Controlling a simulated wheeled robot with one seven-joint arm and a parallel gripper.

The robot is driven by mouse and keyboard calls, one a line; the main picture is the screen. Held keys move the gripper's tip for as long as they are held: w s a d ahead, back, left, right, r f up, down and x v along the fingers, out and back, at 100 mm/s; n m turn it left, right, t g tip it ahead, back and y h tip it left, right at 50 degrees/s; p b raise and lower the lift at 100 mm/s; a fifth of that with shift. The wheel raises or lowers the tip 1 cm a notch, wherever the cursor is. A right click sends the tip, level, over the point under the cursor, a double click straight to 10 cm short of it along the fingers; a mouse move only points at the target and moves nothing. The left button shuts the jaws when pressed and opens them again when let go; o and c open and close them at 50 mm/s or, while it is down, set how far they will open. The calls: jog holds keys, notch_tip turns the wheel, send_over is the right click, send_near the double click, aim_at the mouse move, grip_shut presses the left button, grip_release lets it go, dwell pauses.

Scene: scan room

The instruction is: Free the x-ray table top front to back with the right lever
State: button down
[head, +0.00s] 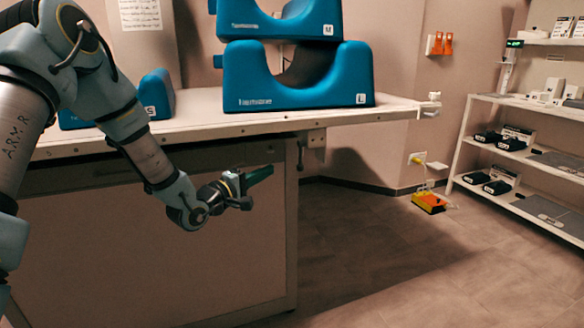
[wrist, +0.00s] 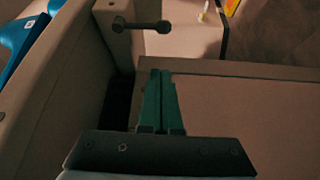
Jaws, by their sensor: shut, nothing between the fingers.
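The x-ray table has a pale top (head: 230,129) over a beige cabinet body (head: 230,245). A dark lever (head: 300,155) hangs under the front edge of the top, by a small bracket (head: 316,139). In the wrist view the lever (wrist: 142,26) is a short dark bar with rounded ends, mounted on a pale plate beyond my fingertips. My gripper (head: 270,171) is in front of the cabinet, a little left of the lever and slightly lower. Its green fingers (wrist: 160,73) are shut together, empty, and apart from the lever. Only this one lever is clearly visible.
Blue positioning cushions (head: 300,77) stand on the table top. The top overhangs the cabinet on the right. A yellow-orange box (head: 428,203) is near the back wall, and shelves (head: 530,145) stand at the right. The floor (head: 410,265) right of the table is clear.

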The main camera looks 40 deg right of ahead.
jog(key=d, duration=0.3)
jog(key=w+d, duration=0.1)
jog(key=d, duration=0.6)
jog(key=shift+w+r+b, duration=0.1)
jog(key=shift+w+b, duration=0.1)
jog(key=shift+b, duration=0.1)
jog(key=s+a, duration=0.2)
jog(key=s, duration=0.1)
jog(key=shift+s+a, duration=0.1)
jog(key=shift+s, duration=0.05)
jog(key=shift+s+p, duration=0.1)
jog(key=shift+p, duration=0.35)
